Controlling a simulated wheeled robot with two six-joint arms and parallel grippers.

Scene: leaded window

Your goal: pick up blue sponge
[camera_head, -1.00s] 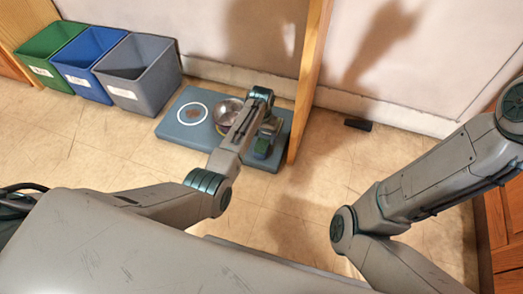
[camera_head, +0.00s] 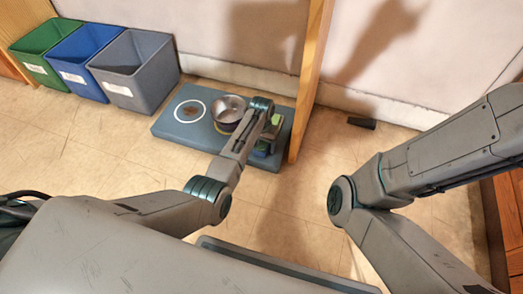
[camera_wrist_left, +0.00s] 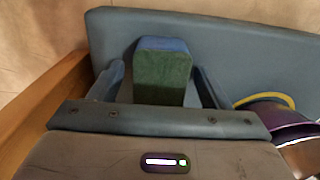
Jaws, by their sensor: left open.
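The blue sponge (camera_wrist_left: 163,80), blue on one face and green on another, stands on the grey-blue mat (camera_wrist_left: 240,45) in the left wrist view. My left gripper (camera_wrist_left: 160,80) is open, with one finger on either side of the sponge and a small gap showing at each side. In the head view the sponge (camera_head: 261,150) is mostly hidden by my left gripper (camera_head: 267,142), near the right end of the mat (camera_head: 172,130). My right gripper is out of view; only its arm shows.
A metal bowl (camera_head: 229,108) sits on the mat beside my left arm, close to the gripper. A wooden post (camera_head: 310,80) stands at the mat's right end. Green (camera_head: 35,65), blue (camera_head: 78,72) and grey (camera_head: 140,75) bins stand left. A dark block (camera_head: 361,122) lies right.

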